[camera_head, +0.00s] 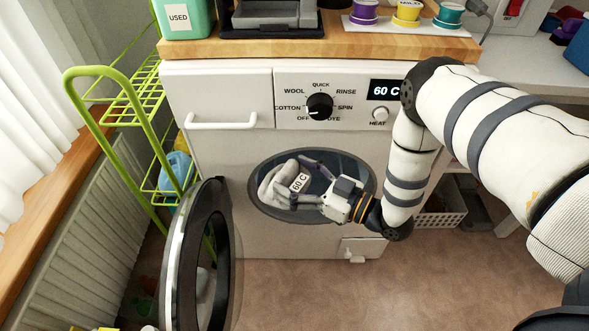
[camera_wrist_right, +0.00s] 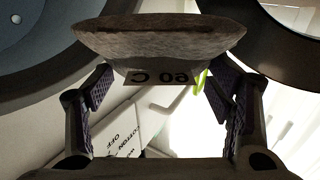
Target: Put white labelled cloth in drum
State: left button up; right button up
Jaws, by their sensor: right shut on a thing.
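A white cloth (camera_head: 278,185) with a "60 C" label is at the mouth of the washer drum (camera_head: 345,163). My right gripper (camera_head: 308,190) is shut on the cloth, in front of the round opening. In the right wrist view the cloth (camera_wrist_right: 160,42) spans between the two fingers (camera_wrist_right: 160,95), its label upside down. How deep the cloth is inside the opening I cannot tell. The washer door (camera_head: 197,255) stands open to the left. My left gripper is not in view.
A wooden worktop (camera_head: 330,46) above the washer holds a teal "USED" container (camera_head: 184,18) and several coloured spools. A green wire rack (camera_head: 150,95) stands left of the washer. The washer dial (camera_head: 320,105) sits above the drum. A white basket (camera_head: 440,215) is on the floor at right.

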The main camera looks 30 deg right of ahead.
notch_tip(320, 180, down, 9)
jog(key=m+t+h+b, duration=0.2)
jog(key=m+h, duration=0.1)
jog(key=h, duration=0.1)
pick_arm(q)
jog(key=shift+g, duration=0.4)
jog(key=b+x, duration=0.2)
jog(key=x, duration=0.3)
pick_arm(e)
jog(key=s+a+f+m+g+h, duration=0.2)
jog(key=s+f+m+h, duration=0.7)
jog(key=s+f+h, duration=0.3)
jog(key=shift+s+a+f+g+h, duration=0.15)
jog(key=shift+s+a+g+h, duration=0.2)
jog(key=shift+s+h, duration=0.5)
jog(key=shift+w, duration=0.2)
jog(key=b, duration=1.4)
send_over(310, 190)
jog(key=v, duration=0.4)
jog(key=f, duration=0.5)
jog(key=shift+a+f, duration=0.15)
jog(key=shift+a, duration=0.15)
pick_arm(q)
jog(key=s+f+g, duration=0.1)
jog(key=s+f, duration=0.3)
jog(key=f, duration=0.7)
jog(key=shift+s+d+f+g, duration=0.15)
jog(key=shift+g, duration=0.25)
pick_arm(e)
jog(key=shift+f, duration=0.4)
